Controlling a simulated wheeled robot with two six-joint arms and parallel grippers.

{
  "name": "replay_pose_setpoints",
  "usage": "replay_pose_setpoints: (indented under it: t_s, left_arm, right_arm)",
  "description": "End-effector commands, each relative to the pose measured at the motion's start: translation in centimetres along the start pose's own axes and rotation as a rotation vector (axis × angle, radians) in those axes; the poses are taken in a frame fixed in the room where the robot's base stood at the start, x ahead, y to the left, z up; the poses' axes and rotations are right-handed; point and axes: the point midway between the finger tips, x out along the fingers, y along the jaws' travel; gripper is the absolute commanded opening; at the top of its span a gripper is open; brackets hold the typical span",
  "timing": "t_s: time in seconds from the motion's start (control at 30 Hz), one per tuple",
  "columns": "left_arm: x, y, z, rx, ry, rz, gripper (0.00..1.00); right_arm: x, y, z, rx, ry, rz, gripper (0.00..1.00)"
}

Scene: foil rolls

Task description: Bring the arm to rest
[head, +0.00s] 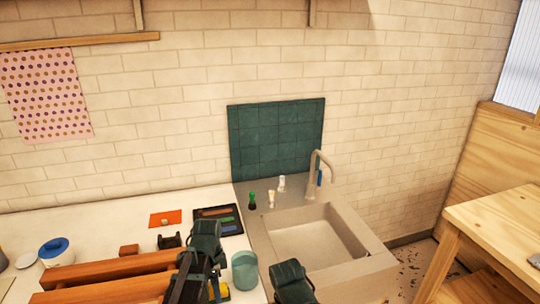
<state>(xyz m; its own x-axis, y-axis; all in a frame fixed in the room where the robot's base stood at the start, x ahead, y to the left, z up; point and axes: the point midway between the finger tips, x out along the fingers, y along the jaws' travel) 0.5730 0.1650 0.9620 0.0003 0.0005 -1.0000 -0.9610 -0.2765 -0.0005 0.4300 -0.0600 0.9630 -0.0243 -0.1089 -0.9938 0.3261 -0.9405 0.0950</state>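One of my arms shows as a dark teal and black link at the lower centre, in front of the counter. A second teal link of mine shows at the bottom edge, to the right of it and in front of the sink. I cannot make out fingertips on the first arm, so its gripper's opening is unclear. The other gripper is cut off below the frame. No object can be seen held. I cannot pick out a foil roll for certain.
Brown wooden bars (105,292) lie at the front left of the white counter (110,220). A teal cup (245,270) stands between my arms. A sink (318,240) with a faucet (313,180) is at the right. A wooden table (500,225) stands far right.

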Motion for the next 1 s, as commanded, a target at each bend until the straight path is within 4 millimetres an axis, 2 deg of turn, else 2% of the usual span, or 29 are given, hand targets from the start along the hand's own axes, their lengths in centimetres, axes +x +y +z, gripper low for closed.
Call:
replay_pose_setpoints:
  t_s: [0.03, 0.2, 0.6, 0.77, 1.0]
  left_arm:
    - [1.3, 0.0, 0.0, 0.0, 0.0, 0.0, 0.89]
    - [2.6, 0.0, 0.0, 0.0, 0.0, 0.0, 0.89]
    - [2.7, 0.0, 0.0, 0.0, 0.0, 0.0, 0.89]
    - [1.9, 0.0, 0.0, 0.0, 0.0, 0.0, 0.89]
    - [-1.1, 0.0, 0.0, 0.0, 0.0, 0.0, 0.89]
  right_arm:
    - [1.3, -0.1, -0.1, 0.0, 0.0, 0.0, 1.0]
    - [2.6, -0.2, -0.1, 0.0, 0.0, 0.0, 1.0]
    - [2.7, -0.2, -0.2, 0.0, 0.0, 0.0, 1.0]
    - [1.9, -0.2, -0.1, 0.0, 0.0, 0.0, 1.0]
    - [-1.1, 0.1, 0.1, 0.0, 0.0, 0.0, 1.0]
